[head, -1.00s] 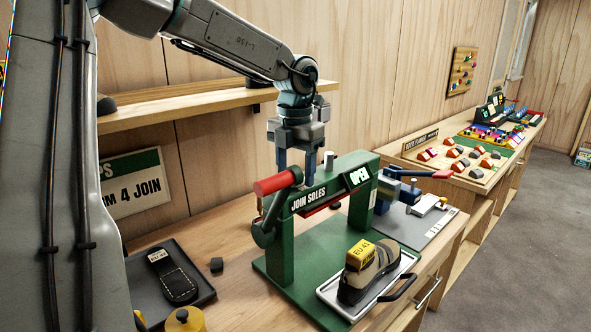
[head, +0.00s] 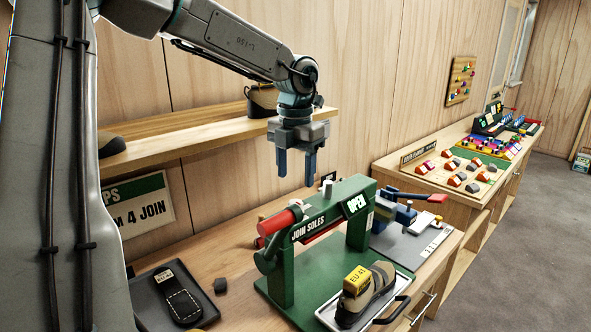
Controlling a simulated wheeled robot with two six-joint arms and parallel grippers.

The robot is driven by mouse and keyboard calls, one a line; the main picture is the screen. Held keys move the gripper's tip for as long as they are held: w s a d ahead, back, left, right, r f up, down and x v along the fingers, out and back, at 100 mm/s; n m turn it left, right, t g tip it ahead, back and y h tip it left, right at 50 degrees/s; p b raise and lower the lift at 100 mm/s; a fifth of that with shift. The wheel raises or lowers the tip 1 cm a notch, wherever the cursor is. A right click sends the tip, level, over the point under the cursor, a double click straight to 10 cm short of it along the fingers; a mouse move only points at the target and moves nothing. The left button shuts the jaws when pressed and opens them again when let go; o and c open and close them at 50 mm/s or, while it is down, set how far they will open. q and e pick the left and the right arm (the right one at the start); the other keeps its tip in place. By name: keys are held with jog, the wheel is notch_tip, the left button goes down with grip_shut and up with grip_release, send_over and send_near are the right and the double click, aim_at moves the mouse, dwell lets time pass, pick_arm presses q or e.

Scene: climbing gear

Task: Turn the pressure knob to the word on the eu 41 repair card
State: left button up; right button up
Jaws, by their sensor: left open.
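A tan and black shoe (head: 376,283) lies on a tray (head: 325,312) before the press. My left gripper (head: 297,170) is open and empty, pointing down above the press. My right gripper is not in view.
A dark tray (head: 143,307) with a tagged sole (head: 183,305) is at the left. A wall shelf (head: 200,132) with a dark bag-like object (head: 262,101) is behind my arm. A clamp (head: 395,211) stands right of the press; another bench (head: 425,190) lies beyond.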

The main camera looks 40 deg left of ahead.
pick_arm(q)
jog(key=shift+r+p, duration=1.15)
jog(key=shift+r, duration=0.5)
